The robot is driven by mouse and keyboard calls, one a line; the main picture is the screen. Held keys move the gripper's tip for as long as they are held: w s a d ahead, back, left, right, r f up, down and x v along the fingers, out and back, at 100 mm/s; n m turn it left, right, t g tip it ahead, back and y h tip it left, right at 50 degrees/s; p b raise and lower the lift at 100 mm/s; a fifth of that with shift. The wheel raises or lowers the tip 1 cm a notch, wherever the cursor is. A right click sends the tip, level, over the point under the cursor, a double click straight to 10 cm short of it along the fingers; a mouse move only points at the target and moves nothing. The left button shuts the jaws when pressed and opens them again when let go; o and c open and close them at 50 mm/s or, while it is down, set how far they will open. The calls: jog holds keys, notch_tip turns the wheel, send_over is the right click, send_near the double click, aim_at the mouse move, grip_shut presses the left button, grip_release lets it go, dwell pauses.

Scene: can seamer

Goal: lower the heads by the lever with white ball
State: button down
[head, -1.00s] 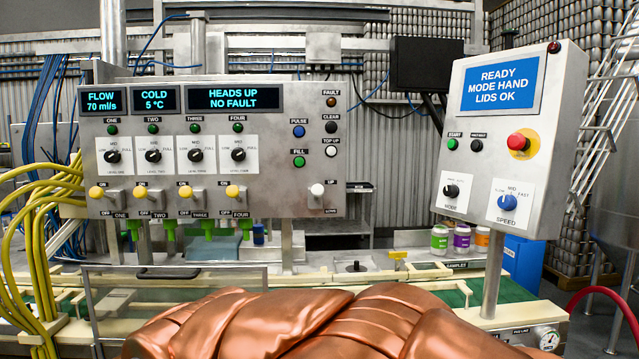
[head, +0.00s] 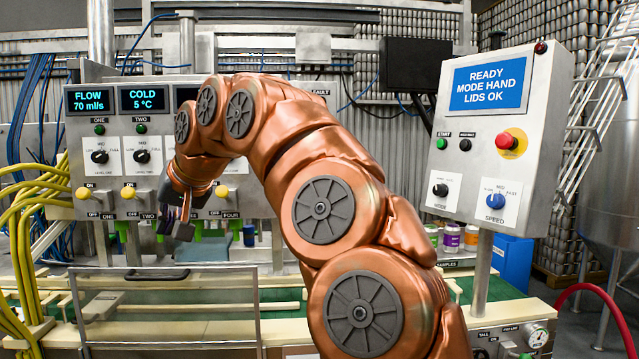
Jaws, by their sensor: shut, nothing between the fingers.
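The lever with the white ball is hidden behind my copper arm in the head view, as is most of the right part of the filler panel (head: 112,163). My gripper (head: 176,228) is shut and empty. It hangs fingers down in front of the panel's lower edge, near the yellow-ball levers and left of where the white-ball lever sits. I cannot tell whether it touches the panel. The heads display is covered by my arm. Green nozzles (head: 122,231) show below the panel.
Two yellow-ball levers (head: 128,192) show left of my gripper. The grey control box (head: 499,140) with a red stop button (head: 510,142) stands at the right. A clear guard with a dark handle (head: 157,275) is below. Yellow hoses (head: 27,225) hang at the left.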

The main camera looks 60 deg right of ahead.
jog(key=d+r+m+t+h, duration=0.2)
jog(key=d+r+m, duration=0.3)
jog(key=d, duration=0.6)
jog(key=s+d+r+m+h, duration=0.2)
jog(key=s+d+m+h, duration=0.1)
jog(key=s+d, duration=0.5)
jog(key=s+d+r+m+h, duration=0.2)
jog(key=s+d+m, duration=0.3)
jog(key=d, duration=1)
jog(key=s, duration=0.3)
jog(key=shift+m+g+h, duration=0.4)
jog(key=shift+s, duration=0.1)
jog(key=w+d+f, duration=0.3)
jog(key=w+f, duration=0.3)
jog(key=w, duration=0.3)
jog(key=shift+d+f, duration=0.15)
jog(key=shift+w, duration=0.1)
